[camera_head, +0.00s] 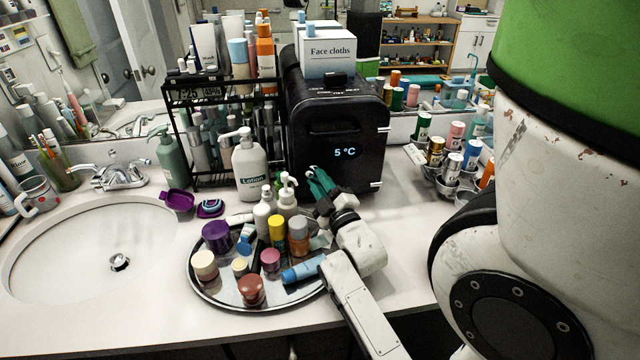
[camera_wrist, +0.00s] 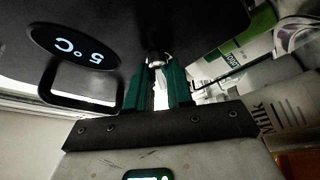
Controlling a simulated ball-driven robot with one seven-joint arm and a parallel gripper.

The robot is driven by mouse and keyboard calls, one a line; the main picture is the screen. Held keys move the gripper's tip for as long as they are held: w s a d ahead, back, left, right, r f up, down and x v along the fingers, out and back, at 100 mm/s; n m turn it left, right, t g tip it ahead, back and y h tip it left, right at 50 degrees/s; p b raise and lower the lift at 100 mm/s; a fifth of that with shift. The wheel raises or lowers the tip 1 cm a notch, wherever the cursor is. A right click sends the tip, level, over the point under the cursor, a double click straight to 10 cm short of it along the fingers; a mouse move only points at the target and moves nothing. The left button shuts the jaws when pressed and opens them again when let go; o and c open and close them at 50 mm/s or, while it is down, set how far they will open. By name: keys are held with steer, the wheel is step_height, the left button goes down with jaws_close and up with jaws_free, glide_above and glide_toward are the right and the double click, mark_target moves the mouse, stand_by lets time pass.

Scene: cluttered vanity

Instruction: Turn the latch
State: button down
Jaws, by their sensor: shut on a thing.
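The black mini fridge (camera_head: 335,130) with a "5 °C" display stands at the back of the counter, its door closed. In the wrist view its dark front (camera_wrist: 95,25) fills the upper left, turned upside down. A small metallic latch piece (camera_wrist: 157,58) shows between my green fingertips at the fridge's edge. My gripper (camera_head: 318,178) is at the lower left of the fridge front. It also shows in the wrist view (camera_wrist: 157,75), with its fingers shut on the latch. The fingers hide most of the latch, so I cannot tell its angle.
A round tray (camera_head: 215,297) of bottles and jars lies under my arm. A lotion bottle (camera_head: 249,165) and a black rack (camera_head: 182,112) stand left of the fridge. Face cloths (camera_head: 330,52) sit on top. A bottle holder (camera_head: 450,186) stands right. Counter before the fridge's right side is clear.

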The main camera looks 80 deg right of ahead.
steer(key=shift+d, duration=0.1)
steer(key=c, duration=1)
jaws_free()
steer(key=r+b+v, duration=0.2)
steer(key=r+v, duration=0.1)
steer(key=v, duration=1.1)
steer(key=shift+s+a+f+b, duration=0.2)
steer(key=shift+s+a+b, duration=0.1)
steer(key=shift+s+a, duration=0.2)
steer(key=shift+o, duration=0.5)
